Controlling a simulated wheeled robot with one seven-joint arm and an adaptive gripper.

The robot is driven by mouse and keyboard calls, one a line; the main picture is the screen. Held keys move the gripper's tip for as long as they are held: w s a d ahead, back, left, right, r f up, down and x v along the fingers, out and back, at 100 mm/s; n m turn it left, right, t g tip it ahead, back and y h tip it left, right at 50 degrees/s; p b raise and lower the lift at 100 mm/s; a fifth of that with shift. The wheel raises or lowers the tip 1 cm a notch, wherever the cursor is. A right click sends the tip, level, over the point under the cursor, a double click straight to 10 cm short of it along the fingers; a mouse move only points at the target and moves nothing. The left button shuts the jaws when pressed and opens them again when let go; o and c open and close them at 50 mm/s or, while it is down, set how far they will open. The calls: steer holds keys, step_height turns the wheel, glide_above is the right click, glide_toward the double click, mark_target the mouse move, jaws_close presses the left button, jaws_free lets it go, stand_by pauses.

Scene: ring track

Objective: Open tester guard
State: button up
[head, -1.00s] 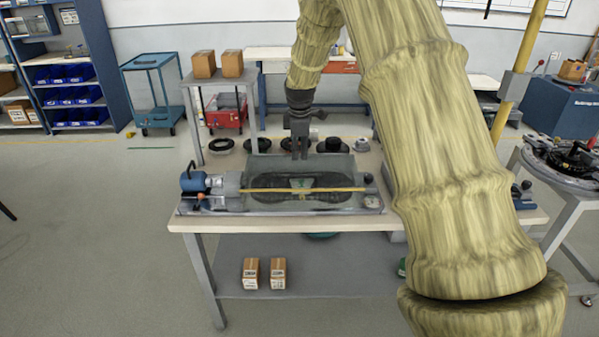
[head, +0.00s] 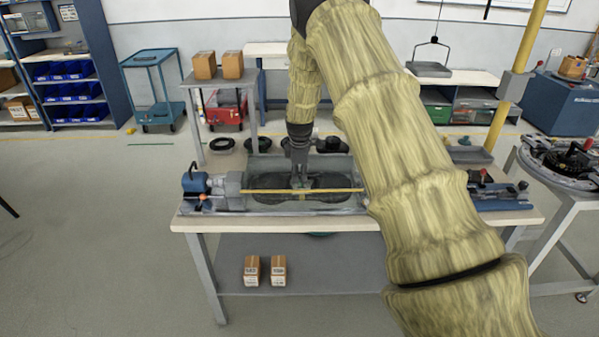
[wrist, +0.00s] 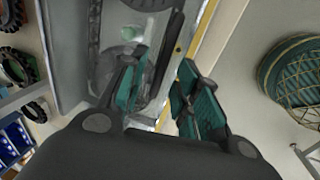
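The tester (head: 225,188) sits on the bench, with a blue motor (head: 194,180) at its left end. A clear guard (head: 345,178) covers its middle, with a yellow bar (head: 335,190) along the front; I cannot tell if the guard is fully closed. Dark rounded shapes show through it. My gripper (head: 301,185) points down at the yellow bar, near its middle. In the wrist view, my gripper (wrist: 160,95) has its teal-padded fingers apart, with the yellow bar (wrist: 187,48) running toward the gap between them. Contact is not clear.
Black rings (head: 258,146) lie behind the tester; they also show in the wrist view (wrist: 14,66). A blue fixture (head: 500,195) stands at the bench's right end. A round green mesh basket (wrist: 295,75) is below the bench edge. Two boxes (head: 252,270) sit on the lower shelf.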

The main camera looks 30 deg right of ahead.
steer(key=shift+f, duration=0.15)
jaws_close()
steer(key=shift+w, duration=0.1)
